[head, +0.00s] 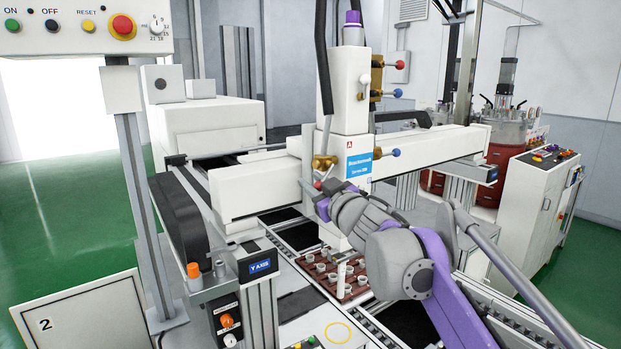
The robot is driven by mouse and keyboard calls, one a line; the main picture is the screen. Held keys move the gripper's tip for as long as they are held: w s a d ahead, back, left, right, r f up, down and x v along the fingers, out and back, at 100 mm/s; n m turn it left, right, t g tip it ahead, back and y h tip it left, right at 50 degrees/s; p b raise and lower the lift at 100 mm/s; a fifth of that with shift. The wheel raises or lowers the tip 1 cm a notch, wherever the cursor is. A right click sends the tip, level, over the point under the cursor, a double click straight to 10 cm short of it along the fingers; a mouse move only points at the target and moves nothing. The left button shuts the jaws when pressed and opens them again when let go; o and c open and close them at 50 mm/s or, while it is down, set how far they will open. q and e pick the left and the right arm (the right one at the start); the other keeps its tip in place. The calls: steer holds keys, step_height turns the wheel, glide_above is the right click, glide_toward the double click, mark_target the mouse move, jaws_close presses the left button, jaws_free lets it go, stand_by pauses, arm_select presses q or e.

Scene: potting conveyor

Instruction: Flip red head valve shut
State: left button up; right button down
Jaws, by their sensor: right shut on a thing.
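The white dispensing head (350,95) stands on the gantry above the conveyor. On its lower left side is a brass valve body (325,161). A small red knob (317,185) shows just below that brass body, at my right gripper's fingers. My right gripper (318,194) comes in from the lower right and is shut on this red valve handle. Much of the handle is hidden by the fingers and wrist. Another red knob (400,64) sits on the head's upper right side, apart from the gripper. My left gripper is not in view.
Blue knobs stick out on the head's right side, an upper one (397,93) and a lower one (396,153). A brown tray (350,293) with several small cups lies below. The gantry beam (255,188) runs close beside the gripper. A control panel (85,28) stands at left.

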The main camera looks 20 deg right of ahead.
steer(key=n, duration=0.1)
steer(key=d+n, duration=0.1)
steer(key=n+p, duration=0.1)
steer(key=shift+w+d+f+n+t, duration=0.1)
steer(key=shift+w+d+n+t, duration=0.1)
steer(key=shift+w+n+t, duration=0.15)
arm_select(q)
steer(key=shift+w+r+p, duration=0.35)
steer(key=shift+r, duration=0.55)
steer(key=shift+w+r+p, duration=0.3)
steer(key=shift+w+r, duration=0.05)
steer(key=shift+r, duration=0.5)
arm_select(e)
steer(key=shift+w+d+f+n+y, duration=0.1)
steer(key=shift+d+n+y, duration=0.3)
steer(key=shift+n, duration=0.75)
steer(key=shift+w+d+f+n+y, duration=0.1)
steer(key=shift+d+n+y, duration=0.25)
steer(key=shift+n, duration=0.75)
steer(key=c, duration=0.7)
jaws_free()
steer(key=shift+o, duration=0.2)
